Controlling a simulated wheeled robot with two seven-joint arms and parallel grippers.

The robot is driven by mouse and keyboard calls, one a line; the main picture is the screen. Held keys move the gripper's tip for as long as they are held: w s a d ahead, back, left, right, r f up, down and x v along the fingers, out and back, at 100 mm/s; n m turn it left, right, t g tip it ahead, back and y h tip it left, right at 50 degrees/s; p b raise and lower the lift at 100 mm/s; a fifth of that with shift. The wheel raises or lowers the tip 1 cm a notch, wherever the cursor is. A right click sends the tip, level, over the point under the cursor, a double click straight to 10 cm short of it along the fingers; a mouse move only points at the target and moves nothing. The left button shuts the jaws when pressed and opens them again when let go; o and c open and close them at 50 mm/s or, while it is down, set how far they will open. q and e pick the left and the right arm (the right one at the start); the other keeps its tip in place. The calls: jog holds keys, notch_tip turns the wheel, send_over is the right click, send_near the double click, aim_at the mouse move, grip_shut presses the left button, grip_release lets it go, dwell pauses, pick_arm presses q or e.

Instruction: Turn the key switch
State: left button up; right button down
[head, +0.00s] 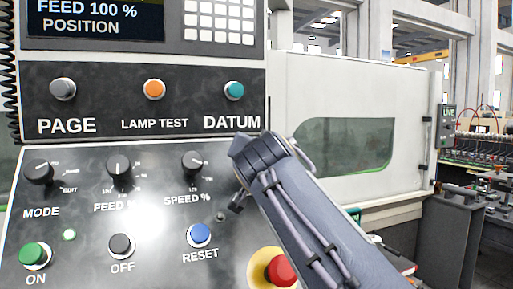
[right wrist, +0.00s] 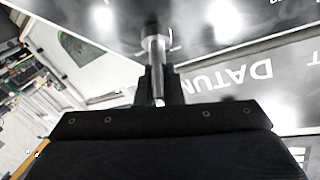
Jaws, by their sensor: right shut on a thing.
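My right gripper (head: 236,203) comes in from the right in the head view and reaches the lower control panel (head: 160,262), right of the SPEED % knob. In the right wrist view my right gripper (right wrist: 157,88) is shut on a slim metal piece, which looks like the key (right wrist: 154,48). It points away from the jaws toward the dark panel. A small round dark fitting (head: 220,216) shows just left of the gripper in the head view. My arm hides the panel behind it. My left gripper is not in view.
Close by are the SPEED % knob (head: 193,163), the blue RESET button (head: 199,235), the teal DATUM button (head: 234,91) and the red emergency button (head: 280,271) beside my forearm. A white machine enclosure (head: 340,90) stands behind at right.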

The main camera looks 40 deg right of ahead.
jog(key=m+g, duration=0.1)
jog(key=m+g+h+p, duration=0.1)
jog(key=m, duration=0.1)
jog(key=m+g+p, duration=0.1)
jog(key=m, duration=0.1)
jog(key=shift+s+d+h, duration=0.25)
jog(key=shift+h, duration=0.05)
jog(key=shift+f+m+g+p, duration=0.25)
jog(key=shift+m+g+p, duration=0.5)
jog(key=shift+m, duration=0.25)
jog(key=shift+f, duration=0.1)
jog(key=shift+s, duration=0.1)
jog(key=c, duration=1.6)
grip_release()
jog(key=shift+o, duration=0.2)
jog(key=b+v, duration=0.1)
jog(key=v, duration=0.6)
jog(key=shift+s+a+b, duration=0.2)
jog(key=shift+a+b, duration=0.1)
